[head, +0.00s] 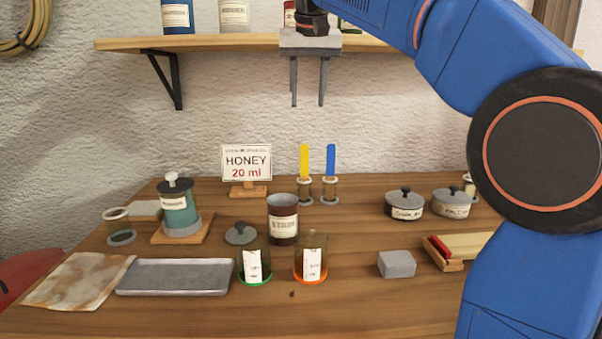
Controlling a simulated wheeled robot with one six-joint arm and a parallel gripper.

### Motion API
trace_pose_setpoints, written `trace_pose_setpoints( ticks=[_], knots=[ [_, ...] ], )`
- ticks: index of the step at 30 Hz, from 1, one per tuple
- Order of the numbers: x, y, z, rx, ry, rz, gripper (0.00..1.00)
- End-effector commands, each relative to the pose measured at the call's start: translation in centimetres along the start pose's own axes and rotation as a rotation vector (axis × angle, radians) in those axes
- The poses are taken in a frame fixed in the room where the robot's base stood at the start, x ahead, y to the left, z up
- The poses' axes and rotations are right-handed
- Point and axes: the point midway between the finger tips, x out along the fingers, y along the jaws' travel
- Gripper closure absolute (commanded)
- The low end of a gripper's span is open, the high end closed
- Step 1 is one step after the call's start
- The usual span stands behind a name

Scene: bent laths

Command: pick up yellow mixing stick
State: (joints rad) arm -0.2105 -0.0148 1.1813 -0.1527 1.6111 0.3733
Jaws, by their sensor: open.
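The yellow mixing stick (304,161) stands upright in a small clear holder (305,191) towards the back of the wooden table. A blue stick (331,160) stands in a like holder just to its right. My gripper (308,104) points down, open and empty, in front of the shelf. In the picture it is above the two sticks and apart from them. The lower part of the yellow stick is partly hidden by its holder.
A honey sign (246,163) stands left of the sticks. A brown jar (283,220) and two clear cups (254,264) stand nearer. A shelf (215,42) with jars runs along the wall. Lidded pots (405,205) stand at right. A metal tray (174,278) lies front left.

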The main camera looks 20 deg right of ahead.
Motion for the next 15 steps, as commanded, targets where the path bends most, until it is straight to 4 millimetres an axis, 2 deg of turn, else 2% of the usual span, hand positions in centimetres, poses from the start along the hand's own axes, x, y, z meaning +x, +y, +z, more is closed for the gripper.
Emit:
trace_pose_setpoints(
  ticks=[15],
  knots=[
    [9.0, 0.0, 0.1, 0.000, -0.003, 0.001, 0.59]
  ],
)
